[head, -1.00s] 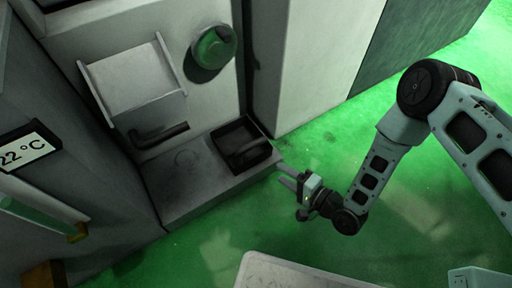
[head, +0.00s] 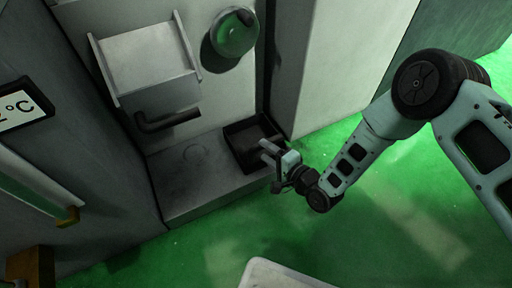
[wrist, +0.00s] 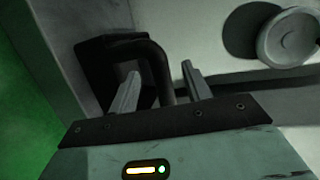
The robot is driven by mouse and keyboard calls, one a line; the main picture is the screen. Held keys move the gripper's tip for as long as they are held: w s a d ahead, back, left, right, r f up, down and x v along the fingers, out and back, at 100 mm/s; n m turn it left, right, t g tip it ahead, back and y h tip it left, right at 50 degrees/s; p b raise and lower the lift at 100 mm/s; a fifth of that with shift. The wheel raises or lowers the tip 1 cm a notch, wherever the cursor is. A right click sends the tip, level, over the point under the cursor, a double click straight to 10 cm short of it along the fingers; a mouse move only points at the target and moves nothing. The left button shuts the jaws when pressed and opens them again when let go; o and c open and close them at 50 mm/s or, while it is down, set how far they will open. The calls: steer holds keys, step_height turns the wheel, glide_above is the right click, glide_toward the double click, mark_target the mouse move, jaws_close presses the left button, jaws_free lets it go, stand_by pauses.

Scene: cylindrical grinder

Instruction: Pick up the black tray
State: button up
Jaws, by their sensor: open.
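The black tray (head: 239,133), a square open box, sits at the right end of the grey ledge. My gripper (head: 264,150) is open, with its two fingers reaching over the tray's right side. In the wrist view the dark tray (wrist: 92,62) shows beyond the left finger. A curved black bar (wrist: 160,62) rises at the tray and shows between the two open fingers (wrist: 160,78). I cannot tell whether the fingers touch the bar or the tray. In the head view my fingers hide part of the tray's inside.
A bent black lever (head: 165,120) stands left of the tray under a grey panel (head: 150,62). A tall grey wall (head: 335,60) is close on the right. Green floor is open in front.

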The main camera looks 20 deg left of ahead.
mark_target(262, 148)
steer(key=b+x, duration=0.2)
steer(key=x, duration=0.2)
steer(key=shift+f, duration=0.1)
steer(key=shift+w, duration=0.1)
jaws_close()
